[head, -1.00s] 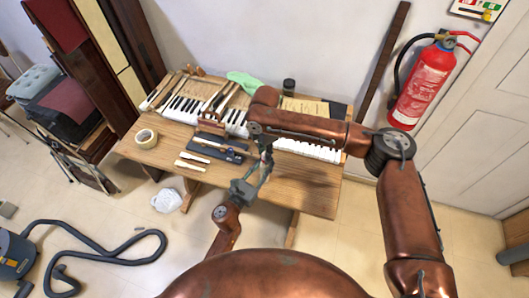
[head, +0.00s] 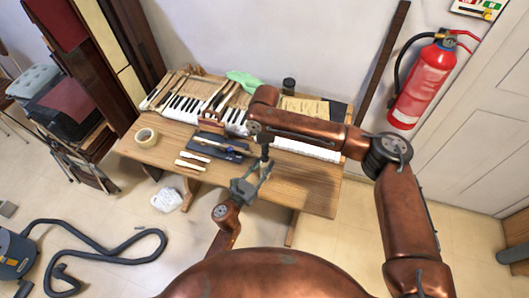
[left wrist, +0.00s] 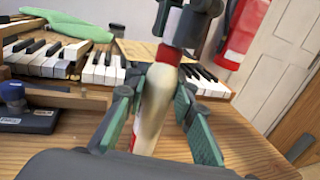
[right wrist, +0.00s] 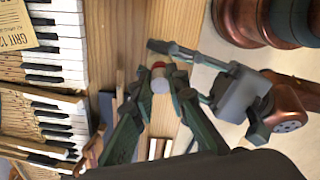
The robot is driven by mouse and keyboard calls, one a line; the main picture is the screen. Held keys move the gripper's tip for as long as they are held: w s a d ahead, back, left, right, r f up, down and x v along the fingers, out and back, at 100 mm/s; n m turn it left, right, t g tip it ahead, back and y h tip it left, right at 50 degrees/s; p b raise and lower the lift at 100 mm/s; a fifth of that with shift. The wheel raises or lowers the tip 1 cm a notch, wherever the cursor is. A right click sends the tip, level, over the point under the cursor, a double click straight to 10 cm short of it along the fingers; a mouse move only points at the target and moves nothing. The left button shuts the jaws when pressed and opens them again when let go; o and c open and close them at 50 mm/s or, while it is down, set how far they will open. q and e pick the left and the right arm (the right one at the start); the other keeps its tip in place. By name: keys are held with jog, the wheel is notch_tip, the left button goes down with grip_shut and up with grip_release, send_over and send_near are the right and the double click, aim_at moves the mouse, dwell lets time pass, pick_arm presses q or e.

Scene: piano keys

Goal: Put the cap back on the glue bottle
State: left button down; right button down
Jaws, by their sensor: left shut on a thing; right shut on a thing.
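The glue bottle (left wrist: 152,108) is cream-coloured and stands nearly upright, slightly tilted, in the left wrist view. My left gripper (head: 258,178) is shut around its body. A red piece (left wrist: 168,54), apparently the cap, is at the bottle's top, directly below my right gripper (left wrist: 184,28). My right gripper, also in the head view (head: 265,162), points down from above and is shut on the cap. In the right wrist view a red and whitish end (right wrist: 159,80) shows between its fingertips. Whether the cap touches or sits on the neck I cannot tell.
The wooden table (head: 300,190) lies behind and below the grippers. It bears piano keys (head: 185,106), a tape roll (head: 146,136), a dark tray (head: 212,148), a green cloth (head: 243,80) and a dark jar (head: 289,85). A fire extinguisher (head: 422,85) hangs on the wall at right.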

jog(key=shift+m, duration=0.3)
jog(key=c, duration=1.9)
grip_release()
jog(key=shift+r, duration=0.1)
jog(key=shift+r, duration=2.2)
jog(key=shift+c, duration=0.2)
notch_tip(320, 180, up, 4)
jog(key=shift+f+n, duration=0.25)
jog(key=shift+n, duration=0.15)
